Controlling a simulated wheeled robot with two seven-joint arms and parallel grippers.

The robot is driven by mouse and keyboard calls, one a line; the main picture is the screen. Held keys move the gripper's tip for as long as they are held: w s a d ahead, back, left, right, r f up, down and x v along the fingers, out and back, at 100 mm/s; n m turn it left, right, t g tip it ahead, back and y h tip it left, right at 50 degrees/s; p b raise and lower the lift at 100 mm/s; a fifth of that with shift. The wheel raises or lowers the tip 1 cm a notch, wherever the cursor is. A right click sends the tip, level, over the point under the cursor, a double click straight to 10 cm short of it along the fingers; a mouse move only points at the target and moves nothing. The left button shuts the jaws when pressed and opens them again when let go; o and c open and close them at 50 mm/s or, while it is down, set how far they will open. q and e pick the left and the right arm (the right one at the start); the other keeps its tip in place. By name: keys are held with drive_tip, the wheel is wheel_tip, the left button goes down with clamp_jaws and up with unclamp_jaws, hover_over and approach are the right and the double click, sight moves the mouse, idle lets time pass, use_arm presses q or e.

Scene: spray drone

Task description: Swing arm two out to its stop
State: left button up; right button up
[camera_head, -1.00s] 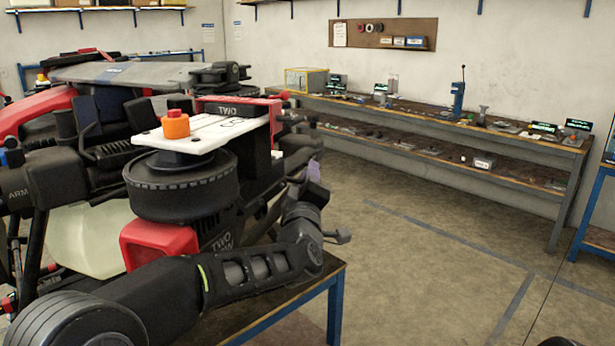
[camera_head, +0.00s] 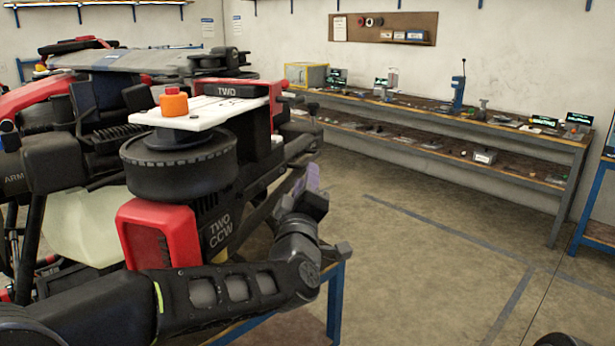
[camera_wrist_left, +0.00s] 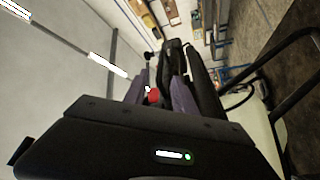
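The drone's arm two shows in the head view, with a black "TWO CCW" body (camera_head: 219,232), a black ribbed drum (camera_head: 180,172) and a red block (camera_head: 157,235). A white plate (camera_head: 205,112) with an orange knob (camera_head: 173,103) sits above the drum. My left gripper (camera_head: 313,178) is at the right side of the drone, partly hidden behind my own wrist. In the left wrist view its purple fingers (camera_wrist_left: 162,88) stand apart, with a small red part and dark bars of the drone visible between and beyond them. Whether they touch anything is unclear. My right gripper is out of view.
A blue-legged stand (camera_head: 336,300) is under the drone. A long workbench (camera_head: 440,125) with tools and small screens runs along the back wall. A blue table (camera_head: 600,235) stands at the right edge. The floor (camera_head: 420,260) between is clear.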

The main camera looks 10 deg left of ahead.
use_arm(q)
drive_tip(key=shift+s, duration=0.3)
